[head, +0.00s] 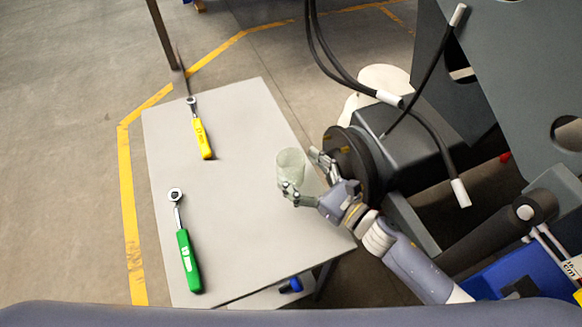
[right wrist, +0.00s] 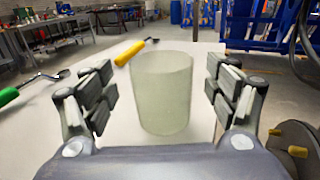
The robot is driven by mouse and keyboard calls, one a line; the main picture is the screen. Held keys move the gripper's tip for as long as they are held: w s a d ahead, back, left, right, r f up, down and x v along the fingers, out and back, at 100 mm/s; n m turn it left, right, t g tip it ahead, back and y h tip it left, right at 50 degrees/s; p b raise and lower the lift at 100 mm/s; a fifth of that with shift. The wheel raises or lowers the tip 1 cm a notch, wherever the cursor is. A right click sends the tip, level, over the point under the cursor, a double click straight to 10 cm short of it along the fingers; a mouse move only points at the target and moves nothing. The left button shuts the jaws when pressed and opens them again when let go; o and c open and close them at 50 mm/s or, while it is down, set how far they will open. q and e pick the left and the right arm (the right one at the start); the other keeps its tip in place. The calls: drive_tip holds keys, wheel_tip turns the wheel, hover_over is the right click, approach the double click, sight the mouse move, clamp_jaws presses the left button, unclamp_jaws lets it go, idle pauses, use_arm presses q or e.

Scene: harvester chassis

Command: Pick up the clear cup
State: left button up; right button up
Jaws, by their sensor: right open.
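The clear cup (head: 290,166) is a greenish, see-through cylinder standing upright near the right edge of the light table (head: 235,235) in the head view. My right gripper (head: 302,174) reaches in from the right, with its fingers at the cup. In the right wrist view the cup (right wrist: 163,93) stands between the two open fingers of my right gripper (right wrist: 160,100). A gap shows on each side of the cup, the wider one on the left. My left gripper is not in view.
A yellow-handled ratchet (head: 202,138) lies at the table's far left, and a green-handled ratchet (head: 188,260) at its near left. Dark machinery with a round hub (head: 350,165) and hoses stands close to the right of the table. The table's middle is clear.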

sight(281, 155)
drive_tip(key=x, duration=0.3)
drive_tip(key=shift+w+a, duration=0.2)
drive_tip(key=shift+w, duration=0.05)
drive_tip(key=shift+d+r, duration=0.1)
drive_tip(key=shift+c, duration=0.2)
drive_tip(key=c, duration=1.1)
drive_tip(key=shift+r, duration=0.1)
